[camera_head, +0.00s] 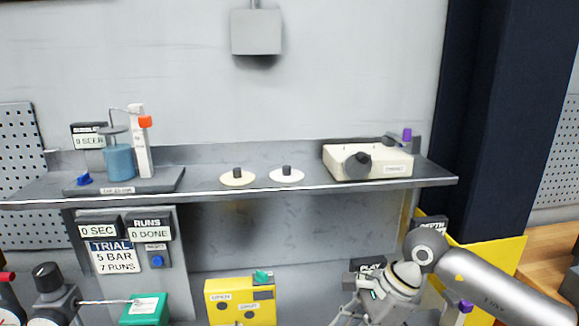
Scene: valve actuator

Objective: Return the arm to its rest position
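My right arm (490,278) comes in from the right edge at the lower right. Its wrist bends down towards the bottom edge, in front of the space below the shelf. My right gripper (352,312) is at the bottom of the view, to the right of the yellow box (240,302) and apart from it in the picture. Its fingertips are small and partly cut off, so I cannot tell whether it is open or shut or holds anything. My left gripper is not in view.
A grey shelf (330,192) spans the bench, bearing a blue beaker (119,161), two cream discs and a cream device (368,162). A green box (144,309) and a black-knobbed valve (50,292) stand at lower left. A dark column (500,120) rises at right.

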